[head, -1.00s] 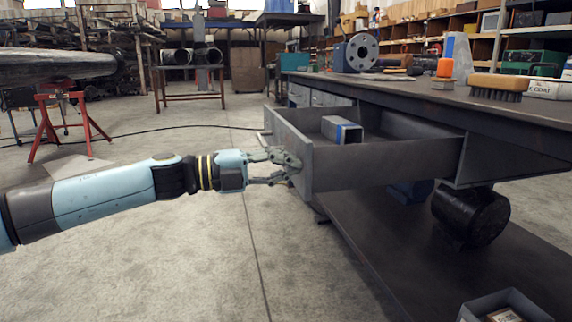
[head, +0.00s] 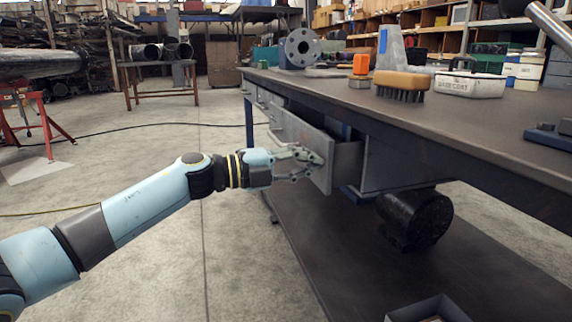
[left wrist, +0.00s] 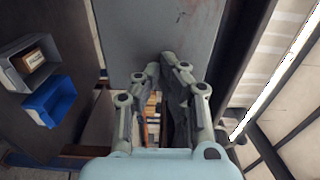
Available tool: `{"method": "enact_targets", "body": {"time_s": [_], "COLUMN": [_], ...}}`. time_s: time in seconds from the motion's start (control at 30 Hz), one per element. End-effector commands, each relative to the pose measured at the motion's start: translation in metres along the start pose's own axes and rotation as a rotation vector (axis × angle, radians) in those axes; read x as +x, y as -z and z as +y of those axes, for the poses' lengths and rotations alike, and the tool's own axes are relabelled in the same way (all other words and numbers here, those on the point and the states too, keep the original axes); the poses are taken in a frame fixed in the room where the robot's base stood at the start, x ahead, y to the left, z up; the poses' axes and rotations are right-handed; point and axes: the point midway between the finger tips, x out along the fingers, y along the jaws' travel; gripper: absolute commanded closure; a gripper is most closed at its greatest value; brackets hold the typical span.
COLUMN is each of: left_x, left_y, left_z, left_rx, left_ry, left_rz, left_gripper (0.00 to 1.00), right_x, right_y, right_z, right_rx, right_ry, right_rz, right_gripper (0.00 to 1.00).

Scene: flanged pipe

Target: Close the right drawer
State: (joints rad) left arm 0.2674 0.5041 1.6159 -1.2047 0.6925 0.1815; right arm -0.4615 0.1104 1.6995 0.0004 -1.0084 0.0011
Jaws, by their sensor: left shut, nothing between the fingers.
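The right drawer is a grey metal drawer under the workbench, pulled partly out. Its front panel (head: 297,138) faces left in the head view, and a short stretch of its side wall (head: 347,163) shows behind it. My left gripper (head: 313,165) is shut and empty. Its fingertips are at the front panel near its near end and look to be touching it. In the left wrist view the panel (left wrist: 155,30) fills the top middle, with the fingertips (left wrist: 160,68) against or just before its lower part. My right gripper is not in view.
A black cylinder (head: 415,218) and an open box (head: 428,308) are on the lower shelf. The floor left of the bench is clear around my arm.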

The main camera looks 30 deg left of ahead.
Motion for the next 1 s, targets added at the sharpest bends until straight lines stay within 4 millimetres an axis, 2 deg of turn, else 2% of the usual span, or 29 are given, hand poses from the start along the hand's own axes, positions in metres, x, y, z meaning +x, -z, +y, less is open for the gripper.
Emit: {"method": "enact_targets", "body": {"time_s": [0.03, 0.2, 0.4, 0.6, 1.0], "left_x": [0.011, 0.037, 0.055, 0.062, 0.062], "left_y": [0.000, 0.000, 0.000, 0.000, -0.001], "left_z": [-0.003, -0.002, -0.001, 0.000, -0.001], "left_rx": [-0.002, -0.001, -0.001, 0.000, 0.001], "left_ry": [0.005, 0.003, 0.001, 0.000, 0.002], "left_rz": [0.000, 0.000, 0.000, -0.001, -0.002], "left_gripper": [1.00, 1.00, 1.00, 1.00, 1.00], "right_x": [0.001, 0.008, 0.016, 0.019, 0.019], "right_y": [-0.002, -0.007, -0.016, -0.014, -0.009], "right_z": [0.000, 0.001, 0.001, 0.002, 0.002], "right_rx": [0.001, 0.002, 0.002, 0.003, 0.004], "right_ry": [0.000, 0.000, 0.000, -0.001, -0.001], "right_rz": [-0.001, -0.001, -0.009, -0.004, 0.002], "right_gripper": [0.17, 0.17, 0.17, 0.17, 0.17]}}
